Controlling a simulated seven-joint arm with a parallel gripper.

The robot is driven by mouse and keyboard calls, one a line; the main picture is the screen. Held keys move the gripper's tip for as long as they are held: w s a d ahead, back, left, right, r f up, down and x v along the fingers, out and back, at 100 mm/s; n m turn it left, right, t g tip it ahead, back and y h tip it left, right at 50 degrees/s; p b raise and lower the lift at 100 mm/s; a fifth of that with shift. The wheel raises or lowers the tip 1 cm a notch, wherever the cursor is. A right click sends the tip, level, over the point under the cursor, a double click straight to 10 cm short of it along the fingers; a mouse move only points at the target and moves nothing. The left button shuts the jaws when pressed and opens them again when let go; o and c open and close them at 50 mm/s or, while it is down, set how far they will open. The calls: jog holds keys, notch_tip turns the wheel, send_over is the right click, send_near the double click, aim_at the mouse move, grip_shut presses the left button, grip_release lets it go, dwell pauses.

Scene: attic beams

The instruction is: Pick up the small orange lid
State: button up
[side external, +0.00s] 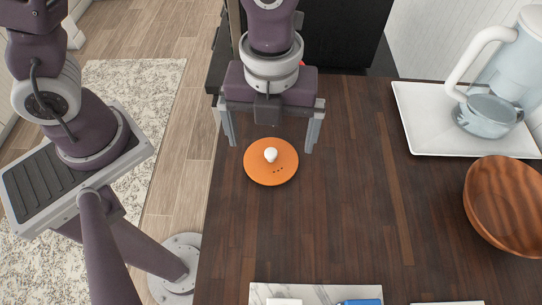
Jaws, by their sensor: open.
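The small orange lid (257,170) lies flat on the dark wooden counter, near its left edge. It is a round disc with a white knob (271,155) in the middle and a few small dark dots beside the knob. My gripper (270,143) is above and just behind the lid, pointing down. Its two fingers are wide apart, one to each side of the knob, with nothing between them. I cannot tell the exact height of the fingertips above the lid.
A white tray (428,133) at the back right holds a pale blue pitcher (510,65) and a glass cup (487,116). A wooden bowl (505,205) stands at right. A marble board (316,291) lies at the front edge. The counter's middle (370,220) is clear.

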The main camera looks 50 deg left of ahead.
aim_at(271, 152)
jog(key=f, duration=0.6)
jog(key=shift+w+a, duration=0.15)
jog(key=shift+a, duration=0.1)
jog(key=c, duration=1.1)
jog(key=shift+o, duration=0.2)
jog(key=r, duration=0.9)
jog(key=shift+w+r, duration=0.25)
jog(key=shift+r, duration=0.05)
jog(key=w+a+r+n, duration=0.4)
jog(key=w+a+n, duration=0.2)
jog(key=w+a, duration=0.6)
notch_tip(271, 152, down, 6)
jog(key=w, duration=0.1)
jog(key=shift+w+d, duration=0.15)
jog(key=shift+d, duration=0.25)
